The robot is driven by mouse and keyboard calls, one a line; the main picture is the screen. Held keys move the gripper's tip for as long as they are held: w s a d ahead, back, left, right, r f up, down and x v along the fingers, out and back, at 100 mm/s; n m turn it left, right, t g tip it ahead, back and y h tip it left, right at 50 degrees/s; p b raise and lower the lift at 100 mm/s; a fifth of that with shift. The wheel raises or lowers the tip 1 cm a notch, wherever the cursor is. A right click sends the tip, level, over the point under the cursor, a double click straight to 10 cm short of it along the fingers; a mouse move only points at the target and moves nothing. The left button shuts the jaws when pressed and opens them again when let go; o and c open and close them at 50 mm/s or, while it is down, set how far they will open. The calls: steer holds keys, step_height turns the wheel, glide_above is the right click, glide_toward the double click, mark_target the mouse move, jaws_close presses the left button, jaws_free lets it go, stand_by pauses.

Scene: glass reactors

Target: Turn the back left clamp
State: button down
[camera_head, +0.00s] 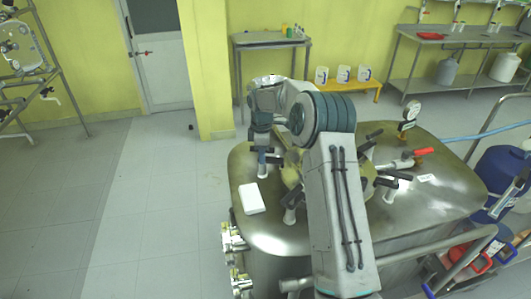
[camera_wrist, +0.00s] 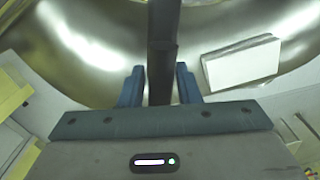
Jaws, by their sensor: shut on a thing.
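My gripper (camera_wrist: 159,85) is shut on the black handle of the back left clamp (camera_wrist: 164,35), which runs up between its two blue fingers in the wrist view. In the head view my gripper (camera_head: 262,160) points down at the left back part of the steel reactor lid (camera_head: 440,180). The clamp's pale base (camera_head: 262,171) shows just below the fingers. My arm covers much of the lid's middle. Other black-handled clamps show at the front left (camera_head: 291,205) and on the right (camera_head: 392,187).
A white box (camera_head: 251,198) lies on the lid's left part; it also shows in the wrist view (camera_wrist: 242,63). A red-handled valve (camera_head: 412,156) and a gauge (camera_head: 408,115) stand on the right. A metal table (camera_head: 270,38) stands behind. The floor at left is clear.

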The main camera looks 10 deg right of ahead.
steer(key=shift+d+r, duration=0.1)
stand_by(0.3)
steer(key=c, duration=1.3)
jaws_free()
steer(key=shift+o, duration=0.2)
step_height(320, 180, up, 14)
steer(key=b, duration=0.1)
